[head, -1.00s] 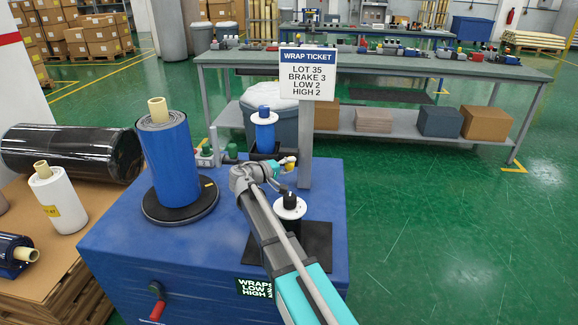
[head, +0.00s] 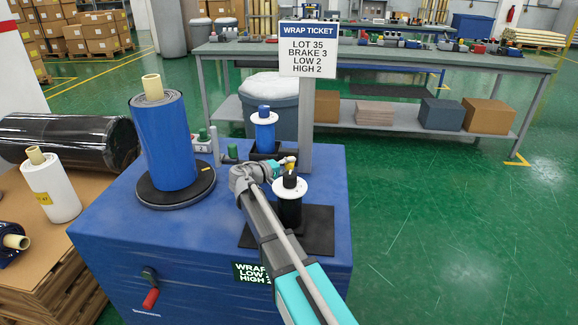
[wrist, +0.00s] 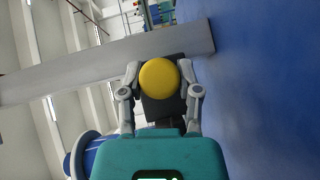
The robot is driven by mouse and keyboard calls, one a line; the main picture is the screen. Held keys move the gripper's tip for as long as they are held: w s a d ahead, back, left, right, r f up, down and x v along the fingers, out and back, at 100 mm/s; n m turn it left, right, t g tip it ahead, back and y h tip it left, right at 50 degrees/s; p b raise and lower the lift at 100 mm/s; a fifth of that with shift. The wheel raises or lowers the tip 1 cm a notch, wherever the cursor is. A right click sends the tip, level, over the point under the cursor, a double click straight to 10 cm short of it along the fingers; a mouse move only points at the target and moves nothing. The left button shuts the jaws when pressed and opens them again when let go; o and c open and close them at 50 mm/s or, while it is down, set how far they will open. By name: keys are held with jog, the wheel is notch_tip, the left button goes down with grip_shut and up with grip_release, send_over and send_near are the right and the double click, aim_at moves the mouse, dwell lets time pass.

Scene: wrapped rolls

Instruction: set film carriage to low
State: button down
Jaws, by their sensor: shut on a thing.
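My gripper (wrist: 161,82) is shut on a round yellow knob (wrist: 159,75), with one finger on each side. Behind the knob, a dark block stands against a grey post (wrist: 90,66); this seems to be the film carriage, mostly hidden. In the head view the yellow knob (head: 291,163) shows at my arm's end, beside the grey post (head: 306,130). The wrap ticket (head: 308,48) on that post reads lot 35, brake 3, low 2, high 2. A display (head: 250,272) on the blue machine's front shows low and high lines, partly covered by my arm.
A blue film roll (head: 165,140) stands on a black turntable (head: 150,198) at left. A black spool (head: 290,212) with a white top stands close beside my arm. A blue spool (head: 264,134) stands behind. A red-handled crank (head: 150,298) is on the front.

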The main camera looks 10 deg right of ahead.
jog(key=shift+d+f+b, duration=0.1)
jog(key=shift+f+b, duration=1.45)
jog(key=shift+f, duration=0.35)
jog(key=shift+c, duration=1.5)
grip_release()
jog(key=shift+f, duration=0.1)
jog(key=shift+r, duration=0.25)
